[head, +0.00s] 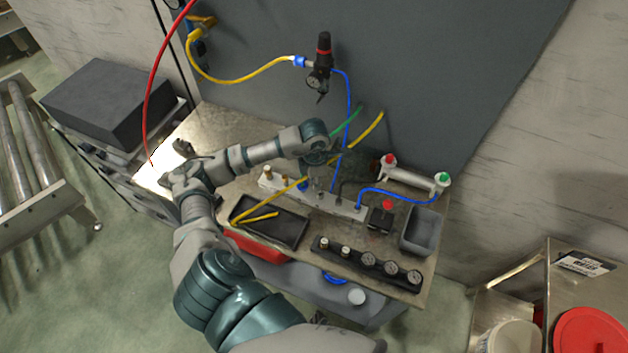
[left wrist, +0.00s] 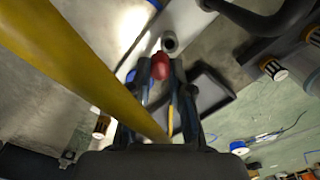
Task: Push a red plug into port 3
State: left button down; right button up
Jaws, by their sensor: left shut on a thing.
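A red plug (left wrist: 160,66) sits between the fingertips of my left gripper (left wrist: 160,80) in the left wrist view; the gripper is shut on it. In the head view my left gripper (head: 317,185) points down over the pale port block (head: 348,207), and the plug cannot be made out there. A dark round port (left wrist: 170,42) shows just beyond the plug in the wrist view, and the plug looks apart from it. The port number cannot be read. Other ports on the block hold brass or blue fittings. My right gripper is not in view.
A yellow hose (left wrist: 75,60) crosses close to the wrist camera. A black tray (head: 290,236), a gauge rail (head: 355,258), a red button (head: 387,204) and a grey bin (head: 422,237) surround the block. A blue hose (head: 400,195) runs off its right end.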

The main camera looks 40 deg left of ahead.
pick_arm(q)
jog(key=shift+d, duration=0.55)
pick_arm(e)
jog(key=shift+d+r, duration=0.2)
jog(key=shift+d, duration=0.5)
pick_arm(q)
jog(key=shift+d, duration=0.15)
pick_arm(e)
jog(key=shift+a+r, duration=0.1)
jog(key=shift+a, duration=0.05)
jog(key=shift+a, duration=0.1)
pick_arm(q)
jog(key=shift+d, duration=0.25)
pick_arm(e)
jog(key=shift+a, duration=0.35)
pick_arm(q)
jog(key=shift+a+n, duration=0.3)
jog(key=shift+a, duration=0.05)
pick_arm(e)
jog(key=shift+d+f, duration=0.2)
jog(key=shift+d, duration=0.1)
pick_arm(q)
jog(key=shift+d, duration=0.15)
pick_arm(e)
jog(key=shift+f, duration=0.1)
